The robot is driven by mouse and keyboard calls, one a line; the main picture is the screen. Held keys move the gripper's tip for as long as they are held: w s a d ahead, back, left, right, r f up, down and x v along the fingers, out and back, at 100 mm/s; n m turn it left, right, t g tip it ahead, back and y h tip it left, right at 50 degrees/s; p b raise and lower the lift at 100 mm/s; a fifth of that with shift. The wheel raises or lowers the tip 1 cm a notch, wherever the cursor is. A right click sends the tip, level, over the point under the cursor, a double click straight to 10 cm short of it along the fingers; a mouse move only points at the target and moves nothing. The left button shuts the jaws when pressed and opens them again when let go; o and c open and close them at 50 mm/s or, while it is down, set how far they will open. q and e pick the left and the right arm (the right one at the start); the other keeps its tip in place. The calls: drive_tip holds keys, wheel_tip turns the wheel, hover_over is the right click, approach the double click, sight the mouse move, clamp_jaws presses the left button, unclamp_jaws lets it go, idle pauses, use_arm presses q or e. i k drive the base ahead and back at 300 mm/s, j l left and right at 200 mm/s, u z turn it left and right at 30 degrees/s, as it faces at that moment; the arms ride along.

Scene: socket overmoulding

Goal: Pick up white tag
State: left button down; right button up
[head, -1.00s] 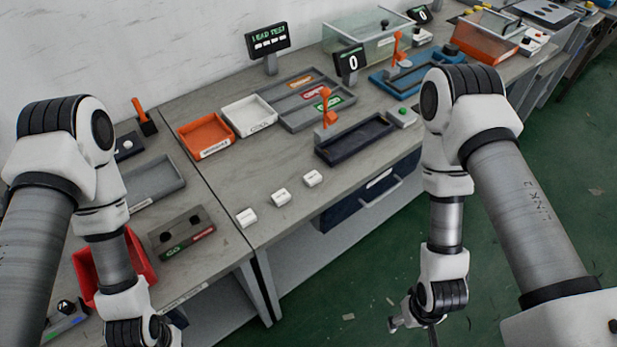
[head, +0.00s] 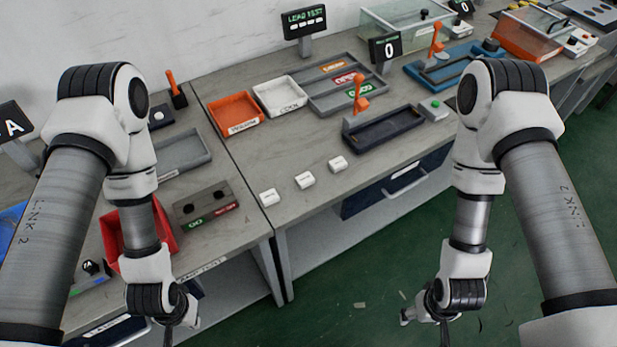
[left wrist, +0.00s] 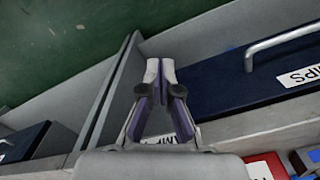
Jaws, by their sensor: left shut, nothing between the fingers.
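Three small white blocks, possibly the tags, lie in a row near the front edge of the table in the head view: one at the left (head: 268,197), one in the middle (head: 304,180) and one at the right (head: 338,164). I cannot read any marking on them. My left gripper hangs low in front of the table, left of the blocks and apart from them. In the left wrist view its fingers (left wrist: 160,70) are shut with nothing between them. My right gripper (head: 425,315) hangs over the floor at the lower right, far from the blocks; its fingers are too unclear to judge.
Behind the blocks are an orange tray (head: 236,113), a white tray (head: 280,96) and a dark fixture (head: 384,131) with an orange lever. A red bin (head: 109,232) and a grey two-hole box (head: 206,204) stand left. The table around the blocks is clear.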

sight(305, 180)
drive_tip(key=l+u, duration=0.25)
drive_tip(key=l, duration=1.2)
drive_tip(key=l+u, duration=0.3)
drive_tip(key=l, duration=1.15)
